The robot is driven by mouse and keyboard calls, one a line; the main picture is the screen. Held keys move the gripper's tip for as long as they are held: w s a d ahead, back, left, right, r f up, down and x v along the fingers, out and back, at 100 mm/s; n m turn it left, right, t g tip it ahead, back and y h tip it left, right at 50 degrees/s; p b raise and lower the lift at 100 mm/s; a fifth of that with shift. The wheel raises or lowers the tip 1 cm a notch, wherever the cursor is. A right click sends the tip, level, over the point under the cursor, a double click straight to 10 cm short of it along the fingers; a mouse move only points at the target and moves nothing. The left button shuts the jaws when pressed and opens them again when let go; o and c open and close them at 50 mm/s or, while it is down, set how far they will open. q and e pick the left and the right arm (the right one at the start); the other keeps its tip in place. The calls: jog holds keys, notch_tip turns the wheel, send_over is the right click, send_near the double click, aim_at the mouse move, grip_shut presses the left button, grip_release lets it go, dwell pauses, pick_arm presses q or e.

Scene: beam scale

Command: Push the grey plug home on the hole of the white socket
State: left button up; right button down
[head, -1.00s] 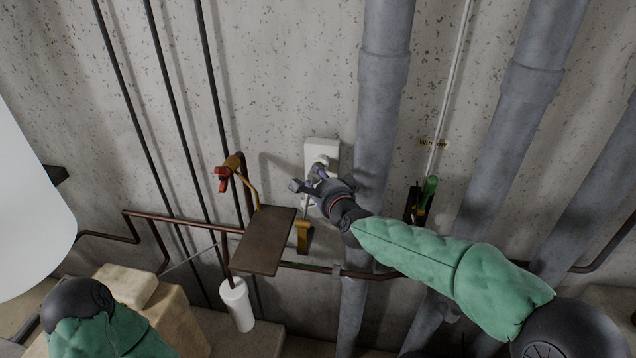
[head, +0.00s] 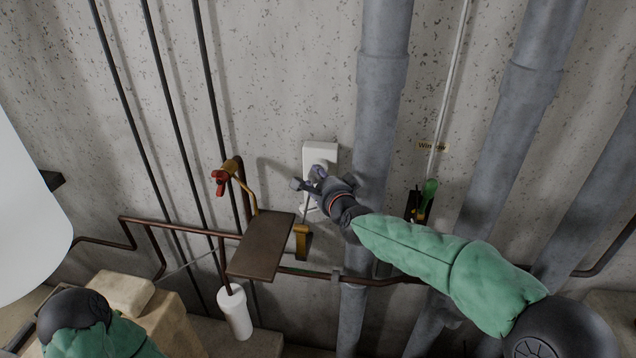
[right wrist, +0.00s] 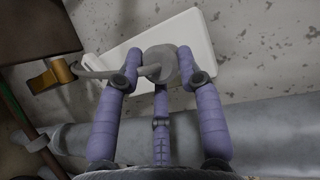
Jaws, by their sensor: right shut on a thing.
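The white socket (head: 321,152) is a pale upright plate on the concrete wall, left of a thick grey pipe. It shows large in the right wrist view (right wrist: 198,40). My right gripper (head: 309,180) is at the lower part of the socket. In the right wrist view its violet fingers (right wrist: 159,66) are shut on the grey plug (right wrist: 160,60), one on each side. The plug is in front of the socket's face, and its cord runs off left. The hole is hidden behind the plug, and I cannot tell whether plug and socket touch. My left gripper is out of view.
A thick grey pipe (head: 382,100) stands just right of the socket. A brown plate (head: 262,246) juts out below left, near a red-handled valve (head: 219,181) and a yellow-brown bracket (head: 302,240). A green-handled tool (head: 429,192) hangs to the right.

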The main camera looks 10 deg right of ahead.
jog(key=shift+w, duration=0.1)
jog(key=c, duration=0.7)
grip_release()
jog(key=v, duration=1.2)
